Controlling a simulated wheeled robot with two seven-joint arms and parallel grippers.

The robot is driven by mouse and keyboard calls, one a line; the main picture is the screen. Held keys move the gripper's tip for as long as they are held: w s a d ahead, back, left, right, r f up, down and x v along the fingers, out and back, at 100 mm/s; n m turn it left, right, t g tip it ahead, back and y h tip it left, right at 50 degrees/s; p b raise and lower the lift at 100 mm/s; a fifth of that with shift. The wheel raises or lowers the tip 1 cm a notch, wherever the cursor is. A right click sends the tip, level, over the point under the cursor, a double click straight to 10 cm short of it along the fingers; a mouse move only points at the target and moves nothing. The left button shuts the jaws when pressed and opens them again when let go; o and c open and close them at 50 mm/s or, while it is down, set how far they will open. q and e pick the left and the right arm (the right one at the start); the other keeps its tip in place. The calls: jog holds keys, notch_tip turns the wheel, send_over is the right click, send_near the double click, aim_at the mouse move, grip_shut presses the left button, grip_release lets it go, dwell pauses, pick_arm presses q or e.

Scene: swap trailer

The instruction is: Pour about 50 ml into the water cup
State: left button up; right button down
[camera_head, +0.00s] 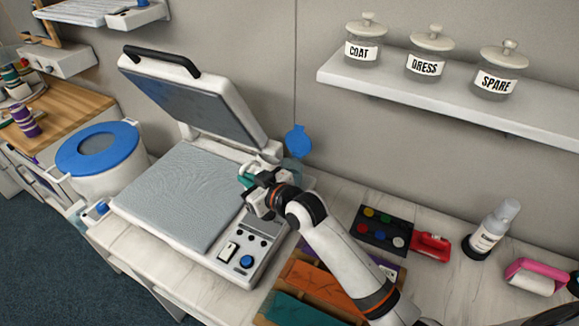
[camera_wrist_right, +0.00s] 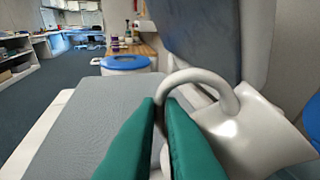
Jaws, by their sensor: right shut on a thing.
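My right gripper (camera_head: 246,181) is over the right rear of the press. In the right wrist view its green fingers (camera_wrist_right: 167,115) are shut on the curved handle of a white vessel (camera_wrist_right: 255,135). The vessel looks tilted to the right there; its mouth and contents do not show. In the head view my gripper and wrist mostly hide it. A blue round flap (camera_head: 298,140) stands up behind the press, with a greyish, see-through part below it. This may be the water cup, but I cannot be sure. No stream of water shows. My left gripper is not in view.
The press's padded lid (camera_head: 195,95) is raised beside my gripper, above its grey bed (camera_head: 180,195). A shelf (camera_head: 450,95) with labelled jars is on the wall. A paint tray (camera_head: 383,229), red tool (camera_head: 430,246) and spray bottle (camera_head: 490,232) stand right.

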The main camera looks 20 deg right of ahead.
jog(key=shift+s+a+f+n+t+h+p, duration=0.15)
jog(key=shift+s+a+f+n+h+p, duration=0.15)
jog(key=shift+a+f+n+h, duration=0.4)
jog(key=shift+s+a+f+n+t+h+p, duration=0.15)
jog(key=shift+s+a+f+n+p, duration=0.3)
jog(key=shift+a+n, duration=0.6)
jog(key=shift+s+a+f+n+t+h+p, duration=0.1)
jog(key=shift+s+a+f+n+h, duration=0.1)
jog(key=shift+a+f+n+h, duration=0.45)
jog(key=shift+a, duration=0.15)
